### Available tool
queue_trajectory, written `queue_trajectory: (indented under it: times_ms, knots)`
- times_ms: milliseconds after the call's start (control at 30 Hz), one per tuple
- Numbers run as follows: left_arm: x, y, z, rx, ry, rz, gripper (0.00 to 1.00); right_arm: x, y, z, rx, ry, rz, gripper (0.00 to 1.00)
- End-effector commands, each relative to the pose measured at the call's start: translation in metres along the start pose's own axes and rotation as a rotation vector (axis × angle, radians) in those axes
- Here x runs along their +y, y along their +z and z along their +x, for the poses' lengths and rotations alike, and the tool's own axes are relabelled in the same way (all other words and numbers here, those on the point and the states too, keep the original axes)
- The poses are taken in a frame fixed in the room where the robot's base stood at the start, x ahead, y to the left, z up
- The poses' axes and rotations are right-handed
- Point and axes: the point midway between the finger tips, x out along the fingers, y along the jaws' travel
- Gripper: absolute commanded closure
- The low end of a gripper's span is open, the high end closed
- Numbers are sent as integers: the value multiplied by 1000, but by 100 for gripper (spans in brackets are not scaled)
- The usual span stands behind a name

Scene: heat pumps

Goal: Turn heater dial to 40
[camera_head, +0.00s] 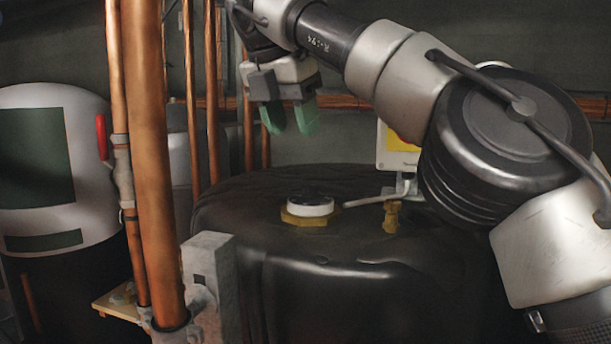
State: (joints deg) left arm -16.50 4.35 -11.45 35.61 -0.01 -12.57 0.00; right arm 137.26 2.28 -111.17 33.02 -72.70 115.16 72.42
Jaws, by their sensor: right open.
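A round dial with a white rim and dark top (310,205) sits in a brass fitting (306,219) on top of a black tank (370,285). Its markings are too small to read. My right gripper (290,118) hangs above and slightly left of the dial, clear of it. Its green-tipped fingers point down, apart and empty. My right arm comes in from the right. My left gripper is not in view.
Copper pipes (152,160) run upright left of the dial, with a grey bracket (208,275) beside them. A white tank (90,145) with a red lever (102,136) stands at left. A yellow-and-white box (397,150) and a brass valve (391,217) are right of the dial.

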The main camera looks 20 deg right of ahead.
Motion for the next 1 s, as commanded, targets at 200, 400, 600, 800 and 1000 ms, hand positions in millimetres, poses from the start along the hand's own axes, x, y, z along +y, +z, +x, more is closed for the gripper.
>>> queue_trajectory:
  times_ms: [200,400,600,800,1000]
  knots:
    - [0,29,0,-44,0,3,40,0,0,25,5,0,-4,50]
    - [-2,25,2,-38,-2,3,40,0,0,64,5,-1,-4,50]
    - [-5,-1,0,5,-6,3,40,0,1,92,3,-1,-3,50]
    - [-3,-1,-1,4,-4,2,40,0,0,104,0,1,0,50]
    - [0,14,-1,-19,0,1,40,0,0,105,-1,1,1,50]
